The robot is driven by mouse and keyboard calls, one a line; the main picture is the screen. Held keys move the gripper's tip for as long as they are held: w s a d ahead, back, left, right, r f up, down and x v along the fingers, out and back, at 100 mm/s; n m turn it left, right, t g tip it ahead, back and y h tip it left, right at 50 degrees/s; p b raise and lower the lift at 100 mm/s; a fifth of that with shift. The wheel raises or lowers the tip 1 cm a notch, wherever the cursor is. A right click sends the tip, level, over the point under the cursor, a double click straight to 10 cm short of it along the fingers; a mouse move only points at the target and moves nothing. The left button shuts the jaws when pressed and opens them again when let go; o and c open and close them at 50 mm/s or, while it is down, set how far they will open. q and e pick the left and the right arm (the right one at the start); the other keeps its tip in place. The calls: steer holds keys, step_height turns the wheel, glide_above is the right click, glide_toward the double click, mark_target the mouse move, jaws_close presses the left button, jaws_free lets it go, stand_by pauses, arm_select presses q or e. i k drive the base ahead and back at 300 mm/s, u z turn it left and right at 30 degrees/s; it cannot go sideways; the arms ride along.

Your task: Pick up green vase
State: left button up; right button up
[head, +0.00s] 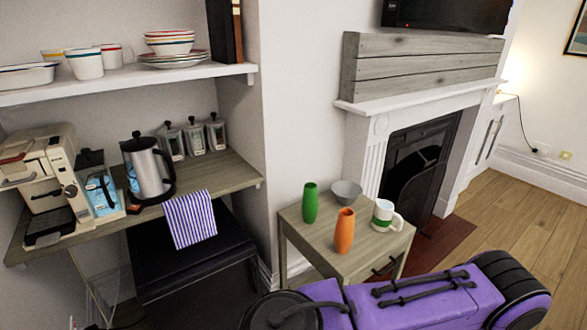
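The green vase (310,203) stands upright on a small wooden side table (318,250), near its back left corner. It is slim, with an open top. An orange vase (345,231) stands in front of it to the right, apart from it. No gripper shows in the head view. A purple and black link of one of my arms crosses the bottom right, in front of the table, and hides its lower part.
A grey bowl (346,192) and a white mug with a green band (385,216) share the side table. A white fireplace (370,150) stands behind to the right. A counter (235,172) with a kettle (146,170) and coffee machine (42,185) is at left. Open floor lies at right.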

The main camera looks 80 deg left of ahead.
mark_target(309, 208)
steer(key=u, duration=1.8)
